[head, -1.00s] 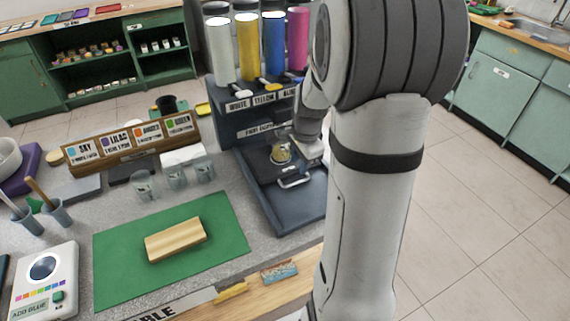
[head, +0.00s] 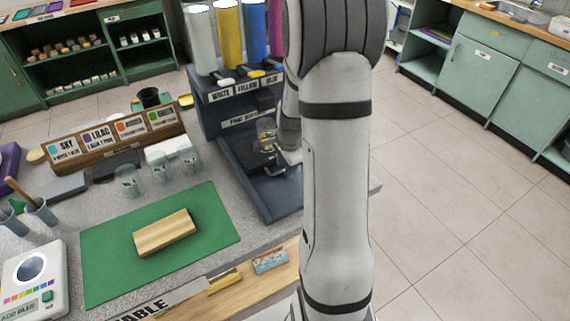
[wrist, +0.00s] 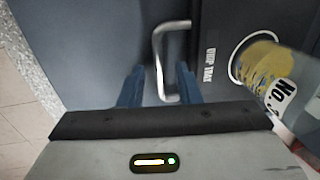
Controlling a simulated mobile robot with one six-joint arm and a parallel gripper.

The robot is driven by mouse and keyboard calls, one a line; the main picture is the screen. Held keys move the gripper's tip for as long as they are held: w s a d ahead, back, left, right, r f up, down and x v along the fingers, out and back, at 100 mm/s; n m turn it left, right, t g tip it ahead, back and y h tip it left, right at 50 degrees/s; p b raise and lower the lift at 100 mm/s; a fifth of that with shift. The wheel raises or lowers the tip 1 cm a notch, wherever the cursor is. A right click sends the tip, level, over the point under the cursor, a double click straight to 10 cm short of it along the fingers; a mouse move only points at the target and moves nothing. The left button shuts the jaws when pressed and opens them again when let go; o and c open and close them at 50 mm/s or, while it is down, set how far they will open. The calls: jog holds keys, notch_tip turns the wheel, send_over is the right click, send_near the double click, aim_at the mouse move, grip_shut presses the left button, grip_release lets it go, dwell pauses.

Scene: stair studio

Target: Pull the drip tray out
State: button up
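The drip tray (wrist: 215,75) is a dark plate labelled "DRIP TRAY" in the base of the dark paint dispenser (head: 225,110). Its silver bar handle (wrist: 158,55) shows in the wrist view and, small, in the head view (head: 275,169). My gripper (wrist: 158,75) is open, with one blue finger on each side of the handle. A gap shows between the handle and the fingers, so I see no firm grip. A glass jar (wrist: 290,95) marked "No. 3", with yellow inside, stands beside the handle near a white ring. My arm hides the dispenser's right side in the head view.
Paint cylinders stand atop the dispenser. Open tiled floor (head: 450,200) lies to the right.

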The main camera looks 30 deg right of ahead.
grip_shut()
dwell(0.3)
